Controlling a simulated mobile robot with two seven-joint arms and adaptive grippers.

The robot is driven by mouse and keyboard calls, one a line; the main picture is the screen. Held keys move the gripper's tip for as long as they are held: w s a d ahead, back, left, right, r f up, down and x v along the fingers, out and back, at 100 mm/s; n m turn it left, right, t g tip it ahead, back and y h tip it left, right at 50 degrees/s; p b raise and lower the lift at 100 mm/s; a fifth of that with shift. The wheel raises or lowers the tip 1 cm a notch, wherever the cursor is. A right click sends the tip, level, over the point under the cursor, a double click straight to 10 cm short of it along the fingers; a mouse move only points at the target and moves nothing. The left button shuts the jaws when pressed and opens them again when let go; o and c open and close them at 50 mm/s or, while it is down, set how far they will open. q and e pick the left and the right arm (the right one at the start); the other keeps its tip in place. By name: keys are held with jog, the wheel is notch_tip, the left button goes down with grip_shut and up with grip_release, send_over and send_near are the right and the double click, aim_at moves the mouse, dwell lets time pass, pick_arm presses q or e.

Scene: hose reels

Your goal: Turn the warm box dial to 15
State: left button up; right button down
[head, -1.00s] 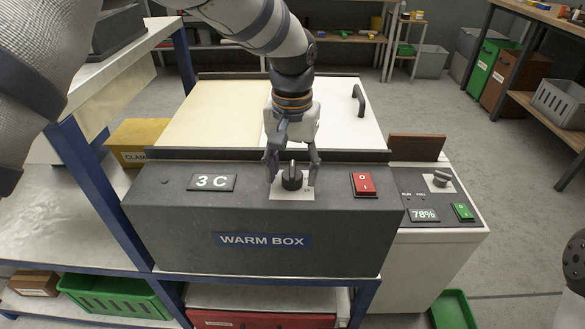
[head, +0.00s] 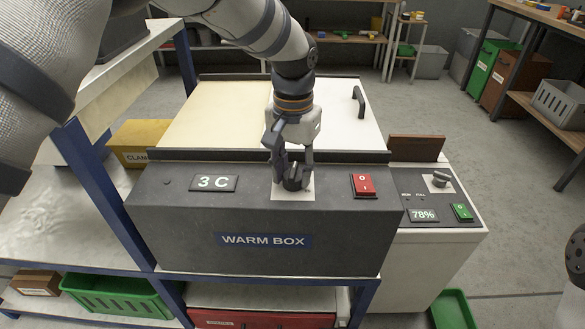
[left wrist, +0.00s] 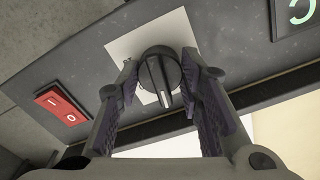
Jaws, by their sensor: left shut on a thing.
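The warm box (head: 262,240) is a dark grey cabinet front with a blue WARM BOX label. Its black dial (head: 294,184) sits on a pale square plate right of the centre of the panel top. The display (head: 213,183) reads 3 C. My left gripper (head: 293,173) comes down from above and is shut on the dial, one finger on each side. In the left wrist view the dial (left wrist: 158,75) shows between the fingers, with a white pointer line on its grip. Scale marks cannot be read. My right gripper is out of view.
A red rocker switch (head: 363,185) is right of the dial. Beside the box stands a white unit (head: 430,245) with its own knob (head: 440,179), a 78% display and a green switch. The box's pale lid (head: 225,115) with a dark handle lies behind the panel.

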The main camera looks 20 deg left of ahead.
pick_arm(q)
jog(key=m, duration=0.4)
jog(key=shift+p, duration=0.35)
jog(key=m, duration=0.5)
jog(key=shift+m, duration=0.4)
jog(key=m, duration=0.6)
jog(key=shift+f, duration=0.1)
jog(key=m, duration=0.6)
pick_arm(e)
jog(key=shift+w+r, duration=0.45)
pick_arm(q)
jog(key=o, duration=1.2)
jog(key=shift+c, duration=0.2)
